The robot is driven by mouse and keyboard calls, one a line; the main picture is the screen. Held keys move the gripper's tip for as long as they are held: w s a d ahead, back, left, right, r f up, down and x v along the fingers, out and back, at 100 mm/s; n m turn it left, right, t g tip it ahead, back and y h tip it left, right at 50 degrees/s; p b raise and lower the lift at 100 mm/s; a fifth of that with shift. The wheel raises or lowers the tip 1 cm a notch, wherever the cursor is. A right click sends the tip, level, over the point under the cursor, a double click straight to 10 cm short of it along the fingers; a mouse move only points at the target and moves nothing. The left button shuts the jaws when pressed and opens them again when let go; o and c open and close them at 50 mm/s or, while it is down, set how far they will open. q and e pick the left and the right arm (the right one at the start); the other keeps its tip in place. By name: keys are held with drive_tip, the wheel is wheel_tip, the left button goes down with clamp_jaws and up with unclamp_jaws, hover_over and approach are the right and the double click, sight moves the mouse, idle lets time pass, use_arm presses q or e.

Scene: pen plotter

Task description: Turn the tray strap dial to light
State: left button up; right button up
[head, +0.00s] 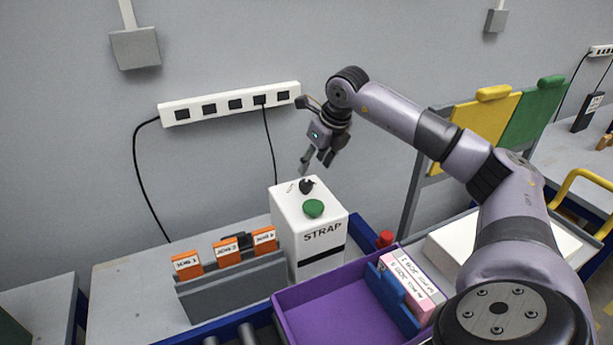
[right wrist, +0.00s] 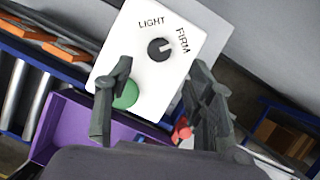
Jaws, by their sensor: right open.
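The white strap box (head: 309,233), marked STRAP, stands behind the purple tray. On its top are a small black dial (head: 306,185) and a green button (head: 313,208). In the right wrist view, the dial (right wrist: 160,49) sits between the words LIGHT and FIRM, and its pale mark appears to face FIRM. My right gripper (head: 315,167) is open and empty, just above the dial and apart from it. In the right wrist view its fingers (right wrist: 161,72) are spread, and the left one partly covers the green button (right wrist: 126,95). My left gripper is not in view.
The purple tray (head: 287,302) is in front of the box, with a blue holder and pink-white box (head: 412,284) at its right. Orange-tabbed cards (head: 226,252) stand in a grey rack at left. A red knob (head: 385,239) is right of the box. A power strip (head: 230,103) is on the wall.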

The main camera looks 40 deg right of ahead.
sight(306, 182)
drive_tip(key=p+x, duration=0.1)
drive_tip(key=x, duration=0.5)
drive_tip(key=shift+w+f, duration=0.15)
drive_tip(key=shift+f, duration=0.2)
drive_tip(key=shift+w+f, duration=0.2)
drive_tip(key=shift+f, duration=0.2)
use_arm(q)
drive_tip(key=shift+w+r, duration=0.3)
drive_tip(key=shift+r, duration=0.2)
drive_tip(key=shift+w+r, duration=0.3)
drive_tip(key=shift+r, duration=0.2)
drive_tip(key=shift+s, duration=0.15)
use_arm(e)
drive_tip(key=shift+s, duration=0.1)
drive_tip(key=shift+c, duration=0.3)
drive_tip(key=shift+c, duration=0.6)
drive_tip(key=c, duration=1)
